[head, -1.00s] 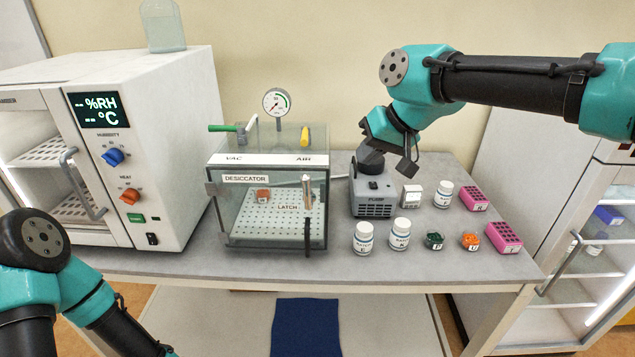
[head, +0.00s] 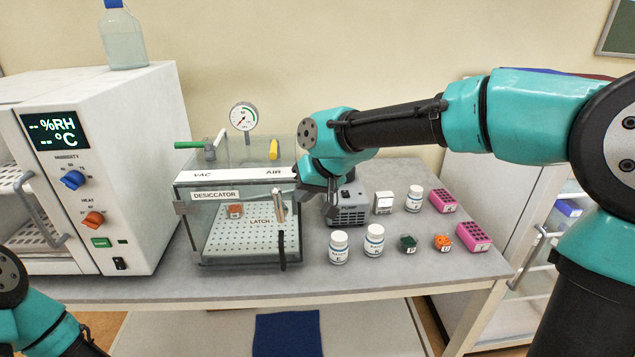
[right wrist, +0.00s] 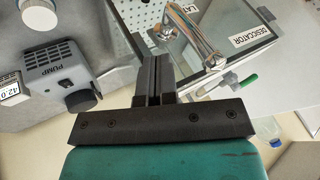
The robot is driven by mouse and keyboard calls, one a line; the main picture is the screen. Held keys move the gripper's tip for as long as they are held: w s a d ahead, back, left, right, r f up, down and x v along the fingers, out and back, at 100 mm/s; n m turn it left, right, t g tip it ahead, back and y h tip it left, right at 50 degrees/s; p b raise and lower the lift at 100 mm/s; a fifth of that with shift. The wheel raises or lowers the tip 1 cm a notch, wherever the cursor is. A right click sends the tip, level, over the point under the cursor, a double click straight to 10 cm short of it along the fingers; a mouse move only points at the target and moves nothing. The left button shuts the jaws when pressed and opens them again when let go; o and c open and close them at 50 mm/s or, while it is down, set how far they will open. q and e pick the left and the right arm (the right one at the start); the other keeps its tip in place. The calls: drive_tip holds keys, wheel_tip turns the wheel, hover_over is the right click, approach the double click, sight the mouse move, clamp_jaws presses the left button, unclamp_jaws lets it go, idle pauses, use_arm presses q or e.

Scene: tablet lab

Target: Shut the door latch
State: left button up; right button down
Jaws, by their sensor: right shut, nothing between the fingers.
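The desiccator (head: 209,240) is a clear box with a white top band, standing on the bench left of centre. My left gripper is out of view.
The grey pump (head: 349,214) stands close to the right of the desiccator. White bottles (head: 338,247), small tubs and pink racks (head: 473,237) fill the bench further right. A humidity chamber (head: 150,150) stands at left. The bench front edge before the desiccator is clear.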

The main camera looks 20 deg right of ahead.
sight(280, 204)
drive_tip(key=shift+w+a, duration=0.1)
drive_tip(key=shift+a, duration=1.2)
